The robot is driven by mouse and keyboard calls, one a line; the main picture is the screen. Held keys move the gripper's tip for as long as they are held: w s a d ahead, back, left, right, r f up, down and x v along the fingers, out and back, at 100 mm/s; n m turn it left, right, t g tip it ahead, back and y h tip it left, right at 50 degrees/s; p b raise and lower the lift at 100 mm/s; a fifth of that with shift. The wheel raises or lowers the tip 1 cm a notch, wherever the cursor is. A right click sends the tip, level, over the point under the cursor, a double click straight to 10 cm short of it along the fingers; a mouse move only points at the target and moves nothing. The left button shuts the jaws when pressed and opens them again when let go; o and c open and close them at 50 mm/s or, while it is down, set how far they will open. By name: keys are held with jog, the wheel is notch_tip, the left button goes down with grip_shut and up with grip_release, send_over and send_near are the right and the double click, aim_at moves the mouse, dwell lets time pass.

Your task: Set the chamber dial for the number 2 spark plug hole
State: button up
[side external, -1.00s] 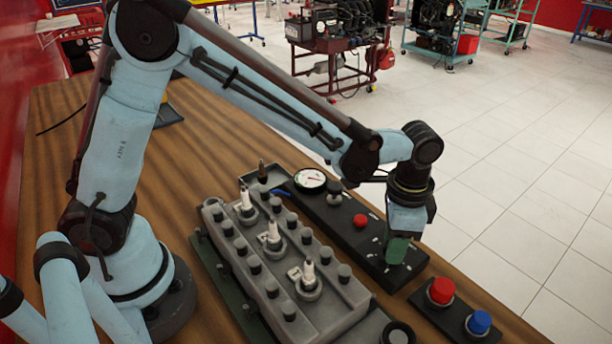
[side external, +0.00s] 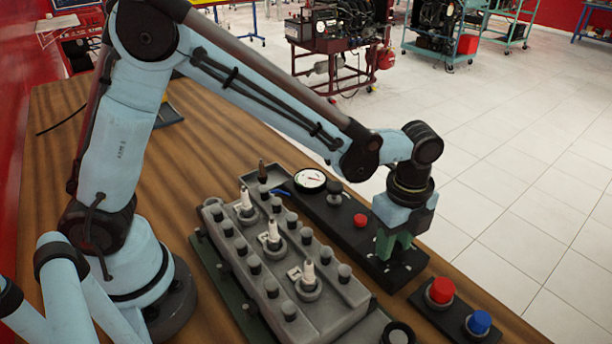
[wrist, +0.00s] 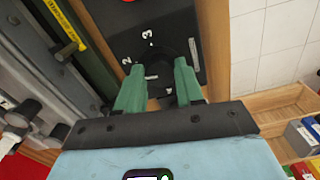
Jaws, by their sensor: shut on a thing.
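My gripper (side external: 392,246) points down at the near end of the long black panel (side external: 330,215). In the wrist view, its two green fingers (wrist: 160,82) stand on either side of the black chamber dial (wrist: 168,62) and are shut on it. White numbers are printed on the panel around the dial; 2 and 3 are readable at its upper left. The dial's pointer direction is too dark to tell. The grey cylinder head (side external: 318,272) lies left of the panel, with several white spark plugs (side external: 272,235) standing upright in it.
A round gauge (side external: 310,180), a black knob (side external: 334,190) and a red button (side external: 360,221) are on the panel's farther part. A box with a large red button (side external: 441,290) and a blue button (side external: 480,321) sits close to my gripper. A dark-tipped plug (side external: 262,172) stands at the far end.

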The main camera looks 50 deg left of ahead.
jog(key=shift+m, duration=1.9)
jog(key=o, duration=1)
jog(key=shift+o, duration=0.2)
jog(key=shift+r, duration=0.1)
notch_tip(320, 180, up, 12)
jog(key=s+a+f+n+t, duration=0.1)
jog(key=s+a+n+t, duration=0.2)
jog(key=a+n, duration=0.6)
jog(key=s+a+f+n+t, duration=0.1)
jog(key=s+a+n+t, duration=0.3)
jog(key=a+n, duration=0.5)
jog(key=s+n, duration=0.2)
jog(key=n, duration=0.3)
jog(key=shift+s+n, duration=0.15)
jog(key=shift+n, duration=0.15)
